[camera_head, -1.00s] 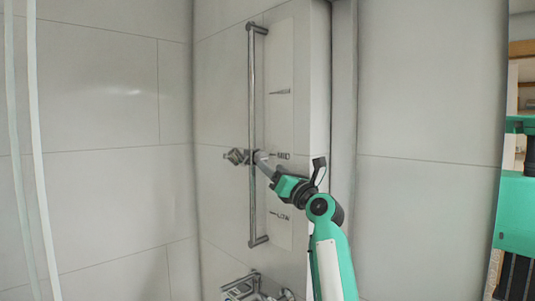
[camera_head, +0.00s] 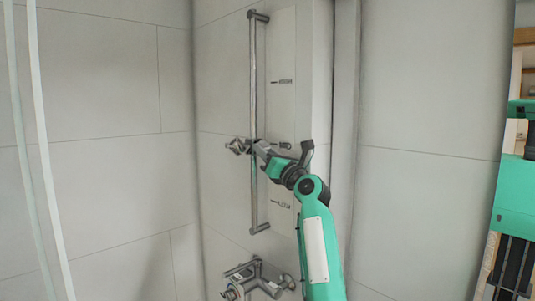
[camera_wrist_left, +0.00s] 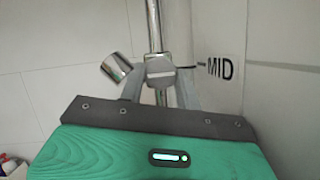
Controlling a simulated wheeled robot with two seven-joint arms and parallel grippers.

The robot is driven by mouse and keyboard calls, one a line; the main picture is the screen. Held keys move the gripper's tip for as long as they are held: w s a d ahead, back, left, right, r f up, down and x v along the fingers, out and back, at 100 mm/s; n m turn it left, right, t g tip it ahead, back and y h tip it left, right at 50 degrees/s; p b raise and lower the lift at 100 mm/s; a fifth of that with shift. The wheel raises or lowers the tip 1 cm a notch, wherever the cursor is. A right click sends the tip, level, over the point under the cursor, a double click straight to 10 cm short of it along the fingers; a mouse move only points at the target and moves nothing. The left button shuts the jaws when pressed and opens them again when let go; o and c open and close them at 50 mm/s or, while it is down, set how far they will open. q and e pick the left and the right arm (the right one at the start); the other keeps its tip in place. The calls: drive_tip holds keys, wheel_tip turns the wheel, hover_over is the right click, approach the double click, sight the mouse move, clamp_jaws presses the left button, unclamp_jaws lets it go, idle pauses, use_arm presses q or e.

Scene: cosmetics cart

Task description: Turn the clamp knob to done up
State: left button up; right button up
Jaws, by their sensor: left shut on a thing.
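A chrome vertical rail (camera_head: 254,85) is fixed to the tiled wall, with a clamp and holder (camera_head: 237,146) at about its middle height. In the left wrist view the clamp knob (camera_wrist_left: 159,70) sits in front of the rail (camera_wrist_left: 153,22), between the two grey fingers. My left gripper (camera_head: 262,149) reaches in from the right and is shut on the knob. The chrome holder (camera_wrist_left: 117,66) juts out to the left of the knob, tilted. The fingers hide the knob's sides, so its exact turn is hard to tell.
A "MID" label (camera_wrist_left: 219,68) is on the wall right of the knob. A chrome mixer tap (camera_head: 258,276) is below the rail. A wall corner edge (camera_head: 333,100) stands right of the rail. Bare tiled wall lies to the left.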

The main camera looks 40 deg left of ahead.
use_arm(q)
drive_tip(key=shift+m+t, duration=0.4)
drive_tip(key=shift+m, duration=0.2)
drive_tip(key=shift+s+r+m+t+h+b, duration=0.15)
drive_tip(key=shift+m+t+h+b, duration=0.7)
drive_tip(key=shift+m, duration=2.4)
drive_tip(key=shift+s+r+m+t+h+b, duration=0.1)
drive_tip(key=shift+r+m+h+b, duration=0.15)
drive_tip(key=shift+m+h, duration=2.05)
drive_tip(key=shift+s+r+m+t+h+b, duration=0.1)
drive_tip(key=shift+r+m+t+h+b, duration=0.3)
drive_tip(key=shift+m, duration=3.75)
drive_tip(key=shift+f, duration=0.1)
drive_tip(key=o, duration=1)
drive_tip(key=shift+w+f, duration=0.1)
drive_tip(key=shift+w, duration=0.05)
drive_tip(key=shift+c, duration=0.2)
drive_tip(key=shift+d, duration=0.1)
drive_tip(key=b+v, duration=0.7)
drive_tip(key=v, duration=0.6)
drive_tip(key=shift+d+b, duration=0.3)
drive_tip(key=shift+d, duration=0.05)
